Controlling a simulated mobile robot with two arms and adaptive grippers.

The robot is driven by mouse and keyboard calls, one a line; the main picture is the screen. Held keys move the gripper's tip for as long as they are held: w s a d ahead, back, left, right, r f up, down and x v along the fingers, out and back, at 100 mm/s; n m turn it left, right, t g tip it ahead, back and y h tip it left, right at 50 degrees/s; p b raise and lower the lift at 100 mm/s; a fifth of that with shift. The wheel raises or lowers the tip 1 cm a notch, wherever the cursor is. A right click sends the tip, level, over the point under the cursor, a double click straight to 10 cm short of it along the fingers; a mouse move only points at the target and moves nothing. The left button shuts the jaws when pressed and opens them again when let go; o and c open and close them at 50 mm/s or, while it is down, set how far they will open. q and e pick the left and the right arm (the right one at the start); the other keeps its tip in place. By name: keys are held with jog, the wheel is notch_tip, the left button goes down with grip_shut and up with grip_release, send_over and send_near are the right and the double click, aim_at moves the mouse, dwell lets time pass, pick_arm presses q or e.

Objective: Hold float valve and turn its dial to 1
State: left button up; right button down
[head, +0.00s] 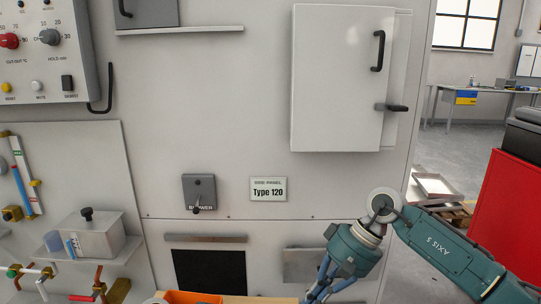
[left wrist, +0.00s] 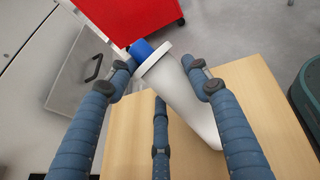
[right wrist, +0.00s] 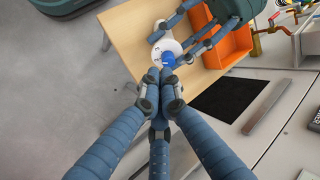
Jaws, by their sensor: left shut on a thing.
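The float valve (left wrist: 188,95) is a white tapered body with a wide rim and a blue dial (left wrist: 142,52) at its end. My left gripper (left wrist: 162,75) is shut on the white body, its fingers on both sides, over a wooden tabletop. In the right wrist view the valve (right wrist: 172,46) shows nearly end-on, with my left gripper (right wrist: 190,38) around it. My right gripper (right wrist: 162,74) points at the blue dial (right wrist: 168,59); its fingertips are close together and overlap the dial's lower edge in view. I cannot tell whether they touch it. The dial's setting is unreadable.
An orange bin (right wrist: 232,46) stands on the wooden table (right wrist: 130,35) beside the valve. A wall panel with a white cabinet (head: 335,80) and a blower switch (head: 199,192) stands ahead. A red cabinet (head: 510,210) is at the right. Grey floor is open beside the table.

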jog(key=shift+m, duration=0.3)
jog(key=shift+s+a+f, duration=0.3)
jog(key=shift+a+f, duration=0.35)
jog(key=shift+a, duration=0.15)
jog(key=shift+s+a+f, duration=0.35)
jog(key=shift+a+f, duration=0.3)
jog(key=shift+a, duration=0.2)
jog(key=shift+s+a+f, duration=0.3)
jog(key=shift+a+f, duration=0.35)
jog(key=shift+a, duration=0.15)
jog(key=shift+y, duration=0.3)
jog(key=shift+w+d+f, duration=0.15)
jog(key=shift+w+f, duration=0.2)
jog(key=shift+f, duration=0.1)
